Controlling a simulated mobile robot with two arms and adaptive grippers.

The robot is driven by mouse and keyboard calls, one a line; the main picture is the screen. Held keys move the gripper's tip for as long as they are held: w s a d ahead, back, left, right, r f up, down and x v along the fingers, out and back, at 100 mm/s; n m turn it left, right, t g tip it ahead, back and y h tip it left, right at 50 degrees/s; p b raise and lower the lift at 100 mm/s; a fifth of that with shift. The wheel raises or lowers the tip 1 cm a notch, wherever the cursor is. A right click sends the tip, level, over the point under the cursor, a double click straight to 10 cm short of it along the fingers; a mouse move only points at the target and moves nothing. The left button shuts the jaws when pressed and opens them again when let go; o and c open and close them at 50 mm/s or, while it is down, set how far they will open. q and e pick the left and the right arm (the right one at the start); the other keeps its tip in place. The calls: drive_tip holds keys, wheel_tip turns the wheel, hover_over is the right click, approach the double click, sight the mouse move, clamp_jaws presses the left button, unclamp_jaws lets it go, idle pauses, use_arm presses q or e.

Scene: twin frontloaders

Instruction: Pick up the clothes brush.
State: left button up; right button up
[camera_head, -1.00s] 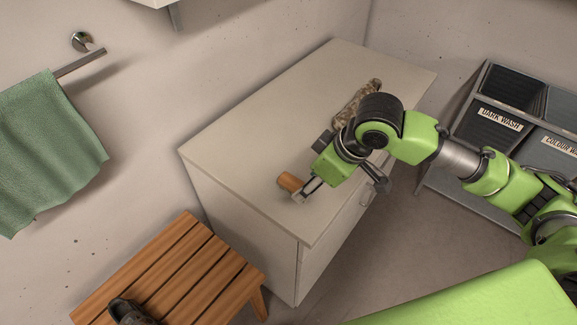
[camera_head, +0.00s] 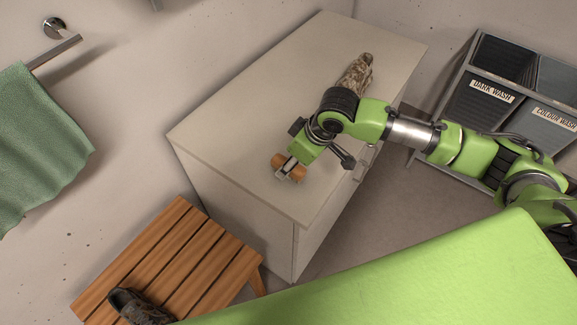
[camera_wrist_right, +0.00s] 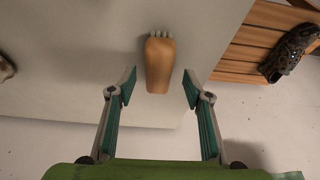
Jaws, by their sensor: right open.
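The clothes brush (camera_head: 302,174) lies on the pale cabinet top (camera_head: 240,110) near its front end, partly hidden under my right gripper (camera_head: 288,169). In the right wrist view the brush (camera_wrist_right: 159,66) has an orange-brown wooden body with pale bristles at its far end. There my right gripper (camera_wrist_right: 159,86) is open, with one teal-padded finger on each side of the brush's near end. Clear gaps show between the brush and both fingers. My left gripper is not in view.
A camouflage-patterned item (camera_head: 357,72) lies farther back on the cabinet. A slatted wooden bench (camera_head: 190,255) with a dark shoe (camera_head: 138,306) stands at lower left. Labelled laundry bins (camera_head: 489,100) stand at right. A green towel (camera_head: 40,150) hangs at left.

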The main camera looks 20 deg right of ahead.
drive_tip(key=x, duration=0.2)
drive_tip(key=shift+w+f, duration=0.25)
drive_tip(key=shift+w+a+f, duration=0.1)
drive_tip(key=shift+f, duration=0.25)
drive_tip(key=c, duration=1.2)
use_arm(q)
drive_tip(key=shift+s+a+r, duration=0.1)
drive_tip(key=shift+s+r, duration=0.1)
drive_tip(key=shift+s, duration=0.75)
use_arm(e)
drive_tip(key=shift+c, duration=0.2)
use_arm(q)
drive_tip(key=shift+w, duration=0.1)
